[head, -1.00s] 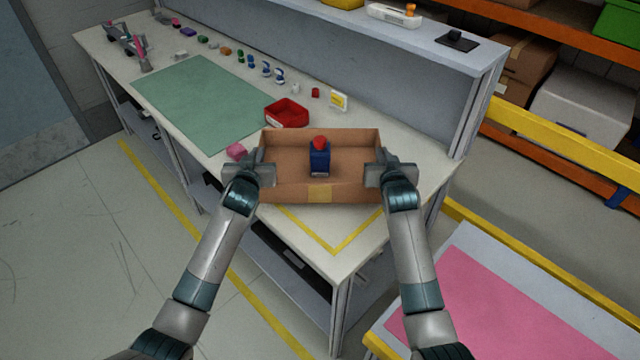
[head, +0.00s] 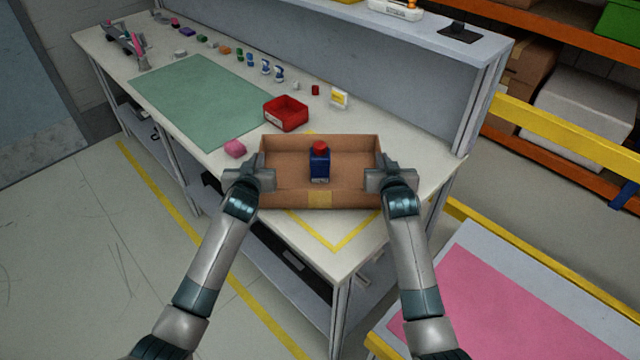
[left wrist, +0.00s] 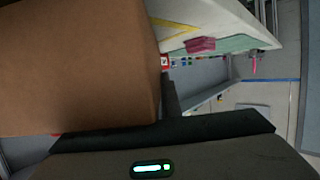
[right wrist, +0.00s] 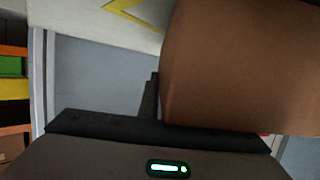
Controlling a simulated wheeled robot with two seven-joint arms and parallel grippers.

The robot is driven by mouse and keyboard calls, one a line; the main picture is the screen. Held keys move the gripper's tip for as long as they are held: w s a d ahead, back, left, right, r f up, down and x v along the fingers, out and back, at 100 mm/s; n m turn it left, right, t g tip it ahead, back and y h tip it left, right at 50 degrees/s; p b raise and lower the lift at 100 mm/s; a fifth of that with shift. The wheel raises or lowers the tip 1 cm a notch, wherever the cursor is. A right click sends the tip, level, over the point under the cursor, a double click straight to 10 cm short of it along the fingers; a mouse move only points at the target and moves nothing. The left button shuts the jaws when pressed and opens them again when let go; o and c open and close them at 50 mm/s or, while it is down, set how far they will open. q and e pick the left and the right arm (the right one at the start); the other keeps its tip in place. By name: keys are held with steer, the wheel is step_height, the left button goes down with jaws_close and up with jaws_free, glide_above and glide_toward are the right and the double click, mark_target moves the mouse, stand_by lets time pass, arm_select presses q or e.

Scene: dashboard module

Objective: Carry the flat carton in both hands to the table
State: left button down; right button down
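The flat carton (head: 319,199) is an open brown cardboard tray, held level over the near end of the table (head: 215,150). I cannot tell whether the carton's underside touches the table.
A yellow outline (head: 335,245) marks the table's near corner, partly under the carton. A green mat (head: 200,100) lies farther left. A pink-topped surface (head: 510,315) is at lower right.

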arm_select(q)
steer(key=shift+a+f+b, duration=0.1)
steer(key=shift+f+b, duration=0.25)
steer(key=shift+f, duration=0.15)
arm_select(e)
steer(key=shift+d+f, duration=0.1)
steer(key=shift+f, duration=0.4)
arm_select(q)
steer(key=c, duration=2)
jaws_free()
steer(key=shift+r, duration=0.1)
arm_select(e)
steer(key=c, duration=2)
jaws_free()
steer(key=shift+r, duration=0.1)
arm_select(q)
steer(key=shift+s, duration=0.1)
steer(key=shift+s+r, duration=0.15)
steer(key=shift+s, duration=0.3)
steer(key=v, duration=1.1)
arm_select(e)
steer(key=shift+s, duration=0.1)
steer(key=shift+v, duration=6)
